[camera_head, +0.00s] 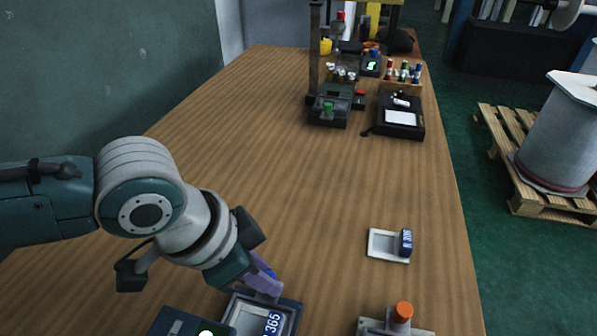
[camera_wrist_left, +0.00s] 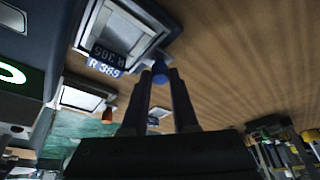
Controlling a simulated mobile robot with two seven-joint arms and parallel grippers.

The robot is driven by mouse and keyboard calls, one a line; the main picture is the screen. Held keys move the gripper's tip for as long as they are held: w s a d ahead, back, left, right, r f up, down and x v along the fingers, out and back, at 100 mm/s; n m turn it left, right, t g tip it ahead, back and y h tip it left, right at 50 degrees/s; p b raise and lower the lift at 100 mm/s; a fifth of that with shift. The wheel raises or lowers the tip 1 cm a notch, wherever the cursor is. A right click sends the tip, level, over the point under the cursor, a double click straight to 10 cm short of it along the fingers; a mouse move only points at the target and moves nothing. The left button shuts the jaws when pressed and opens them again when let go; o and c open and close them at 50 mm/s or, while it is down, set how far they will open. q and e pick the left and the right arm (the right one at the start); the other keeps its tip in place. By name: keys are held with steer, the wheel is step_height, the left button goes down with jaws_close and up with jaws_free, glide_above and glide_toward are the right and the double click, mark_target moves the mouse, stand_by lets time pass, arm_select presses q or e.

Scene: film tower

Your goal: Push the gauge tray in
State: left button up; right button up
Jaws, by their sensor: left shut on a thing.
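The dark-framed tray labelled 365 (camera_head: 238,312) lies at the bottom of the head view, beside a dark instrument (camera_head: 185,322) with a lit green display. In the left wrist view the tray (camera_wrist_left: 119,33) has a pale recessed plate and the label R 365. My left gripper (camera_head: 264,279) is at the tray's far edge, pointing down at a slant. In the left wrist view its fingers (camera_wrist_left: 161,80) are shut on a small blue knob (camera_wrist_left: 160,68) at the tray's edge. The join between knob and tray is partly hidden. My right gripper is not in view.
A pale tray (camera_head: 377,245) with a dark blue block stands to the right. A device with an orange knob (camera_head: 403,312) is at the bottom right. Several instruments and a rack (camera_head: 402,76) stand at the far end. The wooden bench (camera_head: 270,150) is clear between.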

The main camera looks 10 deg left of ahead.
mark_target(270, 308)
arm_select(q)
jaws_close()
stand_by(0.8)
steer(key=shift+s, duration=0.15)
steer(key=s+p, duration=0.3)
steer(key=shift+s+r, duration=0.15)
steer(key=shift+r, duration=0.05)
steer(key=shift+s+f+p, duration=0.1)
steer(key=shift+s+p, duration=0.15)
steer(key=shift+p, duration=0.05)
steer(key=shift+f, duration=0.1)
steer(key=o, duration=0.8)
jaws_free()
steer(key=shift+w, duration=0.1)
